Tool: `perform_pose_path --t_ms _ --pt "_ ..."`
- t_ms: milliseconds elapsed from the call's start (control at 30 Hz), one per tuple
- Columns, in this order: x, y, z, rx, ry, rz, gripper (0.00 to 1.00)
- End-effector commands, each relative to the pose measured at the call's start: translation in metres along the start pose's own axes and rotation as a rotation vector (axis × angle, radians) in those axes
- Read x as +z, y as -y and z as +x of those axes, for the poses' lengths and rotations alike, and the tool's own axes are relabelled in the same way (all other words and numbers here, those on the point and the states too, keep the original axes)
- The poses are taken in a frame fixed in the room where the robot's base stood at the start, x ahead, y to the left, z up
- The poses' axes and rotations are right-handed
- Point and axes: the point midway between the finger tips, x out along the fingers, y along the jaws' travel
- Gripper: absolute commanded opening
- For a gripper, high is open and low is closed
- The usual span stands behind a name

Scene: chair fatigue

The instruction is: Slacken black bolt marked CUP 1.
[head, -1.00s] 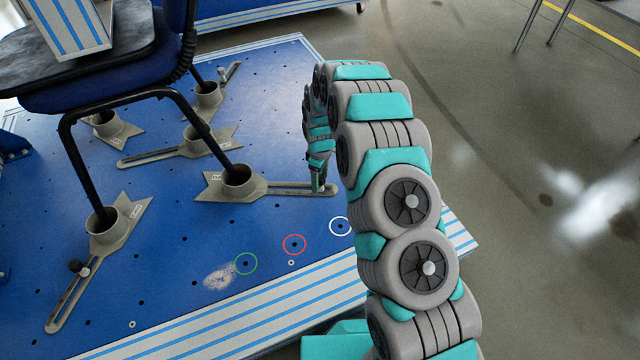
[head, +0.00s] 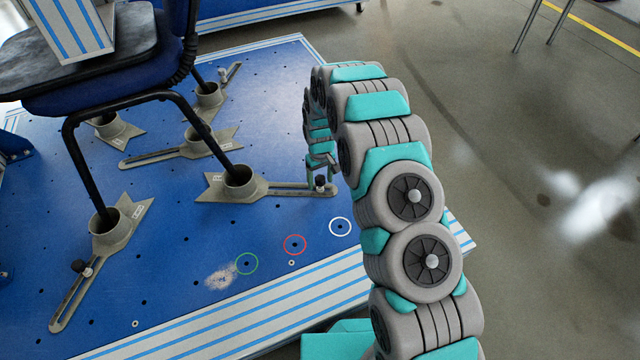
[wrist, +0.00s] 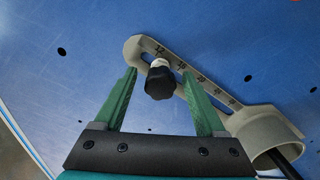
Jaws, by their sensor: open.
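A black-headed bolt (head: 320,183) stands at the outer end of a slotted grey arm (head: 285,188), which runs from a cup (head: 238,181) holding a chair leg. The cup's label is too small to read. In the wrist view, the same black knob (wrist: 160,83) stands upright on a pale collar over the slot. My gripper (wrist: 158,74) is open, its green fingers on either side of the knob with gaps showing. In the head view, my gripper (head: 321,166) is just behind the bolt, partly hidden by my arm.
Another slotted cup with a black bolt (head: 80,267) holds the front-left chair leg (head: 82,170). Further cups (head: 199,140) stand behind on the blue platform (head: 180,250). The blue chair (head: 110,90) rises at left.

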Motion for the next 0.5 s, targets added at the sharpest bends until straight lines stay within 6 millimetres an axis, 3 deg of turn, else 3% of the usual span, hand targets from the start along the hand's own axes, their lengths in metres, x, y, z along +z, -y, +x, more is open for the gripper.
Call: perform_pose_path --t_ms 367,500 --pt "-0.0003 0.0004 0.0 0.0 0.0 0.066 0.72" --pt "0.0 -0.0001 -0.0004 0.001 0.0 0.172 0.72"
